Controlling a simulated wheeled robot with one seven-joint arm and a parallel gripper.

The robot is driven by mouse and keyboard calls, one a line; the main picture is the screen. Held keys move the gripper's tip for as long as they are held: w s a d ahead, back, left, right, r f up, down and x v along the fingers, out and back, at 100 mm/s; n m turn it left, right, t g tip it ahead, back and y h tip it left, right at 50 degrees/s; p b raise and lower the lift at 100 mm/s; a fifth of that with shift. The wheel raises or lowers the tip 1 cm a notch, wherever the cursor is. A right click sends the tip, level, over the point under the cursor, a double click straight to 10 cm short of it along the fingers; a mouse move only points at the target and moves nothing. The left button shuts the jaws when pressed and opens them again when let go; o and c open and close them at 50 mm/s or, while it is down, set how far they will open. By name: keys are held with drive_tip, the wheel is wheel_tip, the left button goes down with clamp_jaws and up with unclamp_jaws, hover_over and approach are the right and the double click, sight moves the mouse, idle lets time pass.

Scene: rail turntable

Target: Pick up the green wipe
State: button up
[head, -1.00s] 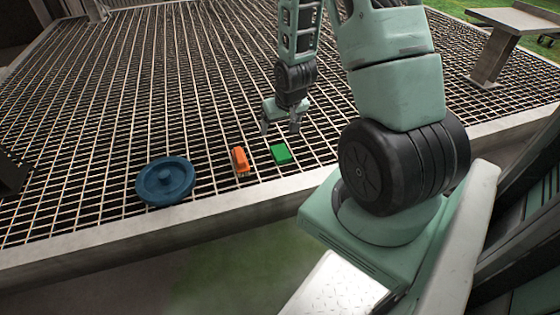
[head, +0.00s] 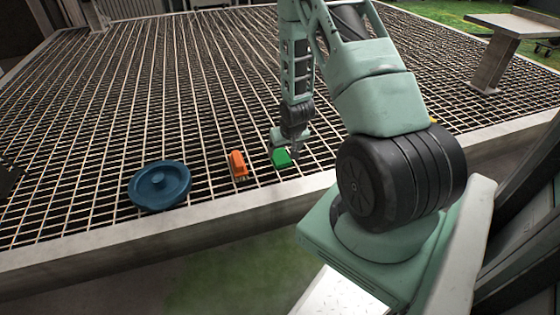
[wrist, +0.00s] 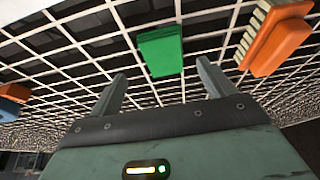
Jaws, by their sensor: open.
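The green wipe (head: 282,157) is a small green block lying flat on the metal grating near its front edge. It also shows in the wrist view (wrist: 160,51), beyond the fingertips and roughly between their lines. My gripper (head: 284,147) is right at the wipe in the head view, partly over its far side. In the wrist view my gripper (wrist: 160,78) has its two fingers wide apart with nothing between them. I cannot tell whether a finger touches the wipe.
An orange brush (head: 238,165) lies just left of the wipe; it also shows in the wrist view (wrist: 275,42). A blue round lid-like object (head: 160,186) lies further left. A pale kerb (head: 200,212) borders the grating in front. The grating behind is clear.

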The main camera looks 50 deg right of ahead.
sight(281, 158)
drive_tip(key=b+x, duration=0.1)
drive_tip(key=x, duration=0.1)
drive_tip(key=a+b+x, duration=0.1)
drive_tip(key=x, duration=0.1)
drive_tip(key=shift+d+f, duration=0.15)
drive_tip(key=shift+f, duration=0.2)
drive_tip(key=shift+w+d+f, duration=0.1)
drive_tip(key=shift+w+f, duration=0.05)
drive_tip(key=shift+f, duration=0.1)
drive_tip(key=c, duration=1.1)
drive_tip(key=shift+o, duration=0.2)
drive_tip(key=shift+r, duration=0.1)
wheel_tip(281, 158, up, 10)
drive_tip(key=p, duration=0.3)
drive_tip(key=shift+o, duration=0.4)
drive_tip(key=shift+p, duration=0.3)
